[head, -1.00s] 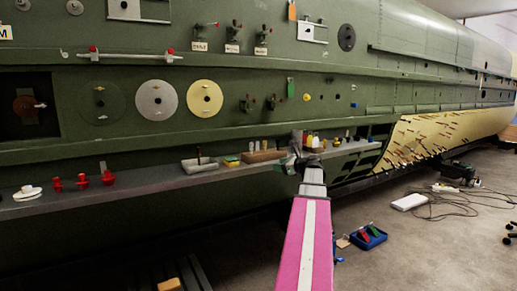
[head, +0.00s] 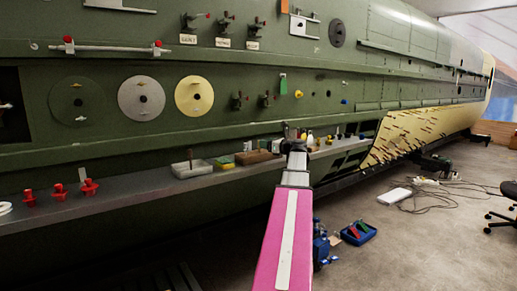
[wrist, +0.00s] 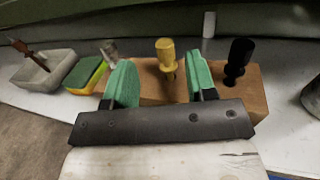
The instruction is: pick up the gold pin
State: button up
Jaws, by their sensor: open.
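The gold pin (wrist: 166,56) stands upright in a wooden block (wrist: 262,96) in the wrist view. A pale clear-grey pin (wrist: 110,50) stands to its left and a black pin (wrist: 238,58) to its right in the same block. My gripper (wrist: 161,66) is open, with green pads on its two fingers. The gold pin shows in the gap between the pads, and I see no contact. The gripper's dark bar hides the block's near side. In the head view my gripper (head: 291,132) is over the shelf, by the wooden block (head: 256,156); the gold pin cannot be made out there.
A grey shelf (head: 130,188) runs along the green fuselage wall. A grey tray (wrist: 45,72) with a brown-handled tool and a yellow-green sponge (wrist: 86,75) lie left of the block. A white cylinder (wrist: 209,24) stands behind it. A blue tray (head: 358,233) is on the floor.

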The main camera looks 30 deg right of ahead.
jog(key=shift+d+x, duration=0.15)
jog(key=shift+x, duration=1.6)
jog(key=shift+d+x, duration=0.15)
jog(key=shift+x, duration=1.65)
jog(key=shift+f, duration=0.15)
grip_shut()
